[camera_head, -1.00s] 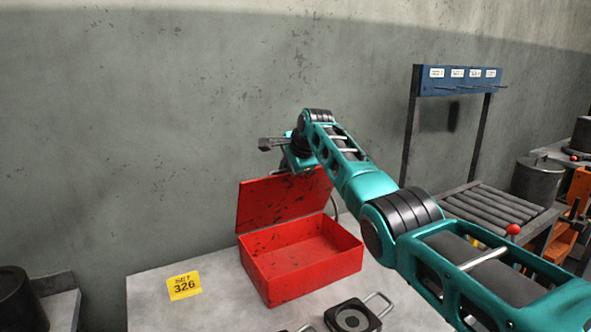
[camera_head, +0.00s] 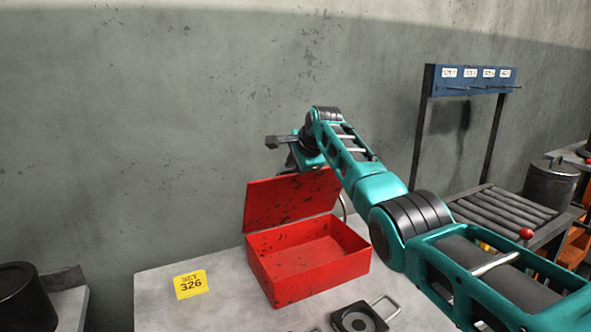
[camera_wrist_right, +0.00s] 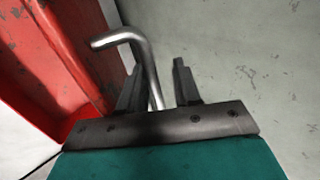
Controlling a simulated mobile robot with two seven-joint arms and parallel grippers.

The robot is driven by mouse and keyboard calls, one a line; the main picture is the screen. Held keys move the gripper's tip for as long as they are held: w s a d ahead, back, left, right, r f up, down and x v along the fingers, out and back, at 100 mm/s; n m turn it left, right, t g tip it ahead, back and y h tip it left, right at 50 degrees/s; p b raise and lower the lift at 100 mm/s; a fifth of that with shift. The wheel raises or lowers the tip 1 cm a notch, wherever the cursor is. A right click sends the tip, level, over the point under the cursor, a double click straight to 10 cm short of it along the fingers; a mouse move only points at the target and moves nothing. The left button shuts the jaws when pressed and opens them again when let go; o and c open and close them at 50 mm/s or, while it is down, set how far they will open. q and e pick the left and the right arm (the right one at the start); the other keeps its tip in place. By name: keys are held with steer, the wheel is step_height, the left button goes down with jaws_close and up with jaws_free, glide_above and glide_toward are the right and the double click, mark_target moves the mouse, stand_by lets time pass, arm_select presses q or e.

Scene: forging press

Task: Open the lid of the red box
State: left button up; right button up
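The red box (camera_head: 310,262) stands on the grey table, empty, with its lid (camera_head: 292,198) swung up at the back, standing open and leaning slightly backward. My right gripper (camera_head: 279,141) is at the upper edge of the lid, the arm reaching across from the right. In the right wrist view the two dark fingers of my right gripper (camera_wrist_right: 158,88) stand apart, with a bent metal handle (camera_wrist_right: 137,50) passing by the left finger. The red box and lid (camera_wrist_right: 45,70) fill the left of that view. I cannot tell whether the handle is touched. My left gripper is out of view.
A yellow label (camera_head: 190,284) lies on the table (camera_head: 225,305) left of the box. A dark die with a wire handle (camera_head: 358,318) lies in front. A roller conveyor (camera_head: 505,210) and a blue-topped rack (camera_head: 475,80) stand at right. A wall is close behind.

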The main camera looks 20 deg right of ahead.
steer(key=b+v, duration=0.1)
steer(key=v, duration=1.2)
stand_by(0.5)
